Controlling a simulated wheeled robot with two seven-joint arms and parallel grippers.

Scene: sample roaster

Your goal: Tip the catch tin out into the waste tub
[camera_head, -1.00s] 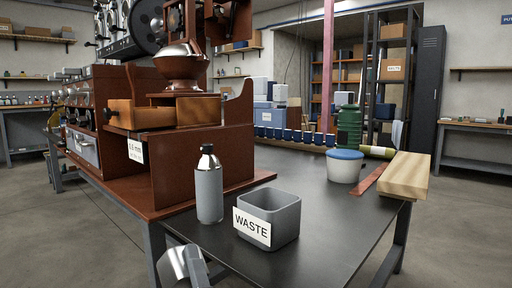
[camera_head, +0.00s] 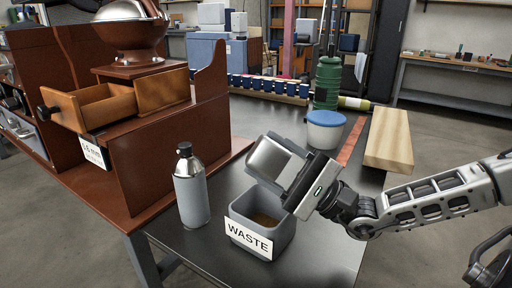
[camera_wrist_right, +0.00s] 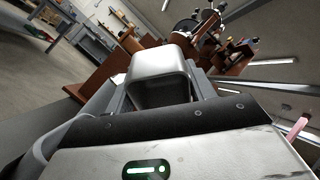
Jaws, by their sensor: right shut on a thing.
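The catch tin (camera_head: 268,160) is a silvery metal box held by my right gripper (camera_head: 300,180), steeply tilted above the waste tub. The right wrist view shows the tin (camera_wrist_right: 160,62) between the fingers, with its dark mouth facing the camera. The waste tub (camera_head: 243,212) is a grey open square tub with a WASTE label, upright on the dark table. Brown material (camera_head: 265,218) lies in its bottom. The tin hangs over the tub's back rim; whether they touch is hard to tell. My left gripper is out of view.
A grey bottle with a dark cap (camera_head: 190,188) stands close left of the tub. The brown roaster (camera_head: 165,150) with its open wooden drawer (camera_head: 105,105) is at left. Behind are a white tub with blue lid (camera_head: 325,132), a green bottle (camera_head: 327,82) and a wooden block (camera_head: 390,138).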

